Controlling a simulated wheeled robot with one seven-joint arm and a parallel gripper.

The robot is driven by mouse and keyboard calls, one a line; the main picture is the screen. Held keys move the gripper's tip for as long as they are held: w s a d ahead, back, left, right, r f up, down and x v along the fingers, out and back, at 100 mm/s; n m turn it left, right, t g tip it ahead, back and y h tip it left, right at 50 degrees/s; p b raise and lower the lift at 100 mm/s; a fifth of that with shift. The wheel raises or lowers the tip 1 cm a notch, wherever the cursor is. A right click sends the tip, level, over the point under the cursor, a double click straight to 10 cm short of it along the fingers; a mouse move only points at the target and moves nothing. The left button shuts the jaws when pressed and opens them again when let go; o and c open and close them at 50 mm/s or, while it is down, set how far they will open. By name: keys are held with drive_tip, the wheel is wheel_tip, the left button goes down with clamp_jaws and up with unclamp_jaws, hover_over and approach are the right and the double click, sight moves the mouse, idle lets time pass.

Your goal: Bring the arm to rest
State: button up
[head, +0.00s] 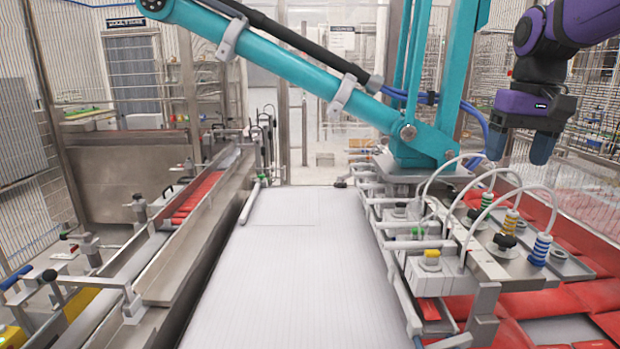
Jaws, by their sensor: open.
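My gripper (520,145) hangs at the upper right of the head view, below my purple arm (565,35). Its two blue fingertips point down and stand apart, with nothing between them. It is above the suction cups of the vacuum picker. A yellow-striped cup (510,221) is left of that one.
A teal machine arm (300,75) crosses the upper middle to a teal post left of my gripper. Curved white hoses (485,205) rise under it. Red packs (540,302) lie at lower right. The white conveyor (290,270) is bare; a metal rail line (185,250) runs left.

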drive_tip(key=s+a+f+t, duration=0.2)
drive_tip(key=s+f, duration=0.1)
drive_tip(key=s, duration=0.6)
drive_tip(key=s+a+f+n+t, duration=0.1)
drive_tip(key=s+a+f+t, duration=0.1)
drive_tip(key=s, duration=0.8)
drive_tip(key=shift+f+t, duration=0.5)
drive_tip(key=shift+f, duration=0.15)
drive_tip(key=shift+s, duration=0.1)
idle(1.3)
